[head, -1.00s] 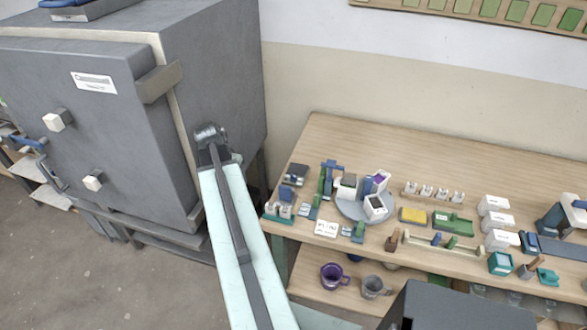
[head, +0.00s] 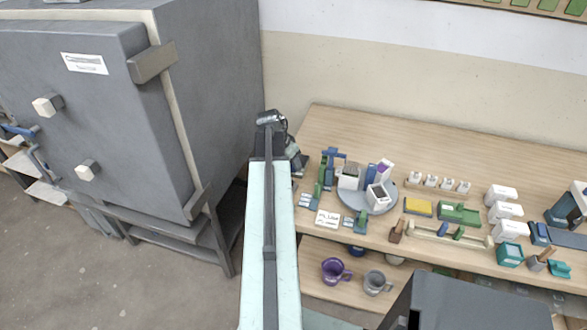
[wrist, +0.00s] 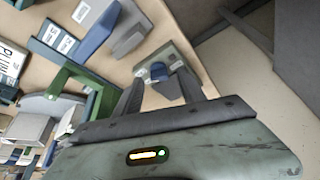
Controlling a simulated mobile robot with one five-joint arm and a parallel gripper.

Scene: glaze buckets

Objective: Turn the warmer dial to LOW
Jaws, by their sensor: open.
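In the head view, my arm reaches to the left end of the bench (head: 345,130).
Close left of the fingers in the wrist view stand a green bracket (wrist: 88,82) and blue-grey blocks (wrist: 120,28). In the head view, a large grey kiln (head: 110,110) stands left of the arm. A round grey tray (head: 352,198) holds small boxes. Mugs (head: 334,270) sit on the lower shelf.

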